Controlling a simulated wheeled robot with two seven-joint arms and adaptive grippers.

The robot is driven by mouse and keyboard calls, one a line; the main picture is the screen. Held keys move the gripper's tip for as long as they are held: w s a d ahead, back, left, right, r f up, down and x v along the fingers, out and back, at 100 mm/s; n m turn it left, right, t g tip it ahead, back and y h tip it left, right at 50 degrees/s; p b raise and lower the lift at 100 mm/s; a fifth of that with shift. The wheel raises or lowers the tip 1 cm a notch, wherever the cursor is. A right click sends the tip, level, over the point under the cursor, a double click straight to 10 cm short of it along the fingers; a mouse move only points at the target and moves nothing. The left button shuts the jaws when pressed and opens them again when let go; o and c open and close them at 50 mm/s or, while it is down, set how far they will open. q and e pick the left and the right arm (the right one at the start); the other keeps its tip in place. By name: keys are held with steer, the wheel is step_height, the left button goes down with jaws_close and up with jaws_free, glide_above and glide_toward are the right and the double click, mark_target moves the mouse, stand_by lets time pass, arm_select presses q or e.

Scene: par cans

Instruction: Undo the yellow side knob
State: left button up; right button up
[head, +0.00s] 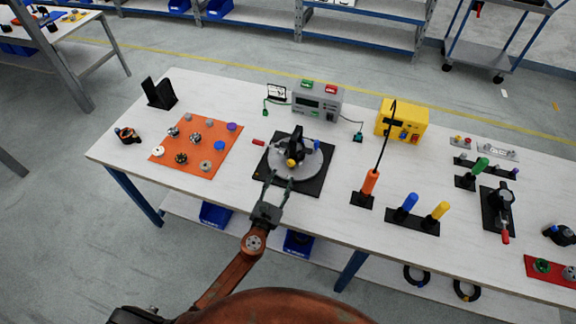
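The black par can (298,146) stands on a round grey plate (312,170) on a black mat (318,186). The yellow side knob (291,162) shows on its near left side, and a blue knob (317,145) on its right side. My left gripper (281,179) is just in front of the par can, below the yellow knob in the picture. Its two fingers are spread and point toward the knob, with nothing seen between them. They appear apart from the knob. My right gripper is not in view.
An orange mat (212,165) with several small knobs lies to the left. A grey box (317,102) and a yellow box (402,120) stand behind. An upright orange-handled tool (370,181) and a holder with blue and yellow handles (424,228) stand right. The white table's front edge is near.

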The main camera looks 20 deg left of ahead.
mark_target(290, 164)
arm_select(q)
steer(key=w, duration=0.2)
steer(key=w+d, duration=0.1)
steer(key=w, duration=0.1)
steer(key=shift+w+d, duration=0.1)
steer(key=shift+w, duration=0.9)
jaws_close()
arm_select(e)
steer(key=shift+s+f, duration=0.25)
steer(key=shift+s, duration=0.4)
